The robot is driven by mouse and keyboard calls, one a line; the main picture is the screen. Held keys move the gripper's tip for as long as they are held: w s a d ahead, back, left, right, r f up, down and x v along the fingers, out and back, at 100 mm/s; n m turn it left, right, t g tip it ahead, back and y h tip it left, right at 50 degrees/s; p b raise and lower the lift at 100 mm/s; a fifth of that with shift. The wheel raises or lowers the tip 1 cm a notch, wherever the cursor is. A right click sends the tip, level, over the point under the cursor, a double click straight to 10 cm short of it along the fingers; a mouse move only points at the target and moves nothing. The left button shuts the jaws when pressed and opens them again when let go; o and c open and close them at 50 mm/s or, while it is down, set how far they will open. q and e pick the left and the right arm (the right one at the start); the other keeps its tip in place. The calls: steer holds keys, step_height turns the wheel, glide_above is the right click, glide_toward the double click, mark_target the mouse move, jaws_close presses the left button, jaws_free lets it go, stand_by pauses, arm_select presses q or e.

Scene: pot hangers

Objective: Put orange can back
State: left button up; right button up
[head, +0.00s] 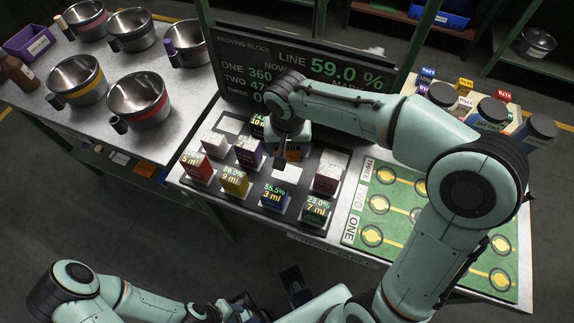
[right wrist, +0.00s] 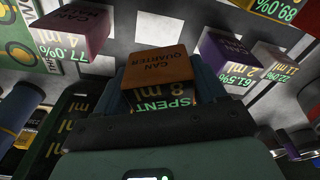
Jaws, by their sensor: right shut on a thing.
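The orange can (right wrist: 158,66) is a small block with "CAN QUARTER" on top and "8 ml" and "SPENT" on its dark label. My right gripper (head: 282,152) is shut on it. In the head view the orange can (head: 294,154) shows only in part beside the fingers, over the dark proving block (head: 263,203). A bare white square (head: 288,174) lies just in front of it. I cannot tell whether the can touches the block. My left gripper (head: 296,284) seems to be the dark part at the bottom, well away from the cans; its jaws are unclear.
Around the held can stand a purple can (head: 248,151), a maroon can (head: 327,178), a blue can (head: 274,193) and several others. A sign (head: 300,62) rises behind. A green board (head: 400,212) with yellow discs lies right. Pots (head: 139,100) stand on the left table.

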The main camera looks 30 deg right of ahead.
mark_target(287, 170)
step_height(287, 170, down, 8)
steer(key=shift+f+b, duration=0.25)
steer(key=shift+b, duration=0.3)
steer(key=shift+w+f, duration=0.1)
steer(key=shift+f, duration=0.1)
steer(key=o, duration=1.2)
steer(key=shift+r, duration=0.25)
steer(key=r, duration=0.4)
steer(key=s+r+p, duration=0.1)
steer(key=r, duration=0.6)
steer(key=shift+s+a+r+p, duration=0.2)
steer(key=shift+a+r+p, duration=0.1)
steer(key=shift+r+p, duration=0.1)
